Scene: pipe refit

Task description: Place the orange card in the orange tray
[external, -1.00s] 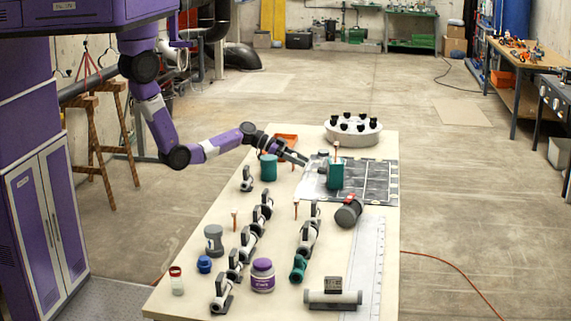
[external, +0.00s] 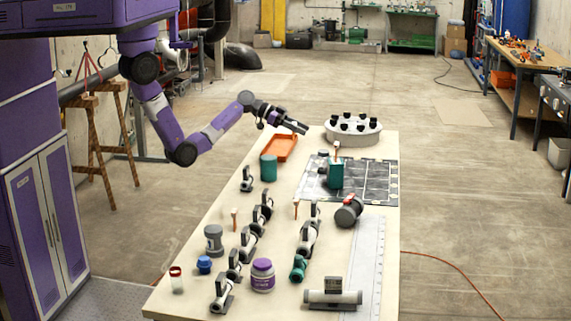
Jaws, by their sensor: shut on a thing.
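The orange tray (external: 278,158) lies at the back left of the table, and its visible inside looks empty. My gripper (external: 303,129) is raised above the table's far part, just right of the tray's far end and short of the white round stand. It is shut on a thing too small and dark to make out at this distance. I cannot pick out the orange card for sure anywhere in the picture.
The white round stand (external: 353,136) with black cups is at the back. A teal cylinder (external: 268,168) stands in front of the tray. Pipe fittings and jars fill the table's near part.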

